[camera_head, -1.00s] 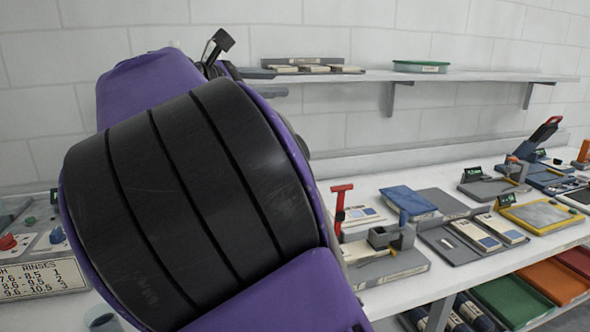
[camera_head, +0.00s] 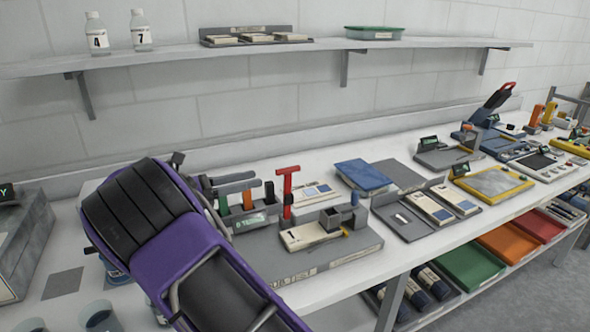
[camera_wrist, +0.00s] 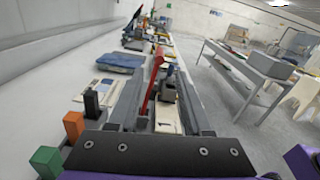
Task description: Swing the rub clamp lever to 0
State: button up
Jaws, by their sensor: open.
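The rub clamp lever (camera_head: 288,192) is a red upright post with a T-shaped top. It stands at the left end of the grey rub test fixture (camera_head: 345,247) on the bench. In the wrist view the lever (camera_wrist: 152,85) is red, leans slightly and shows in the gap between my fingers. My gripper (camera_wrist: 158,80) is open and empty, with a grey finger on either side of that view. In the head view it is left of the lever, partly hidden by my purple arm. I cannot tell whether the fingers touch the lever. No 0 mark is readable.
Upright green, orange and black pieces (camera_head: 247,200) stand just left of the lever. A blue pad (camera_head: 363,175) lies behind the fixture, and a grey tray (camera_head: 405,222) lies right of it. The wall shelf (camera_head: 220,50) runs above the bench.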

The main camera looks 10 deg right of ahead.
aim_at(294, 169)
jog(key=d, duration=0.4)
jog(key=w+d, duration=0.1)
jog(key=d, duration=0.2)
jog(key=w+d, duration=0.1)
jog(key=d, duration=0.3)
jog(key=shift+w+d, duration=0.15)
jog(key=shift+d, duration=0.2)
jog(key=shift+c, duration=0.2)
grip_shut()
dwell(0.6)
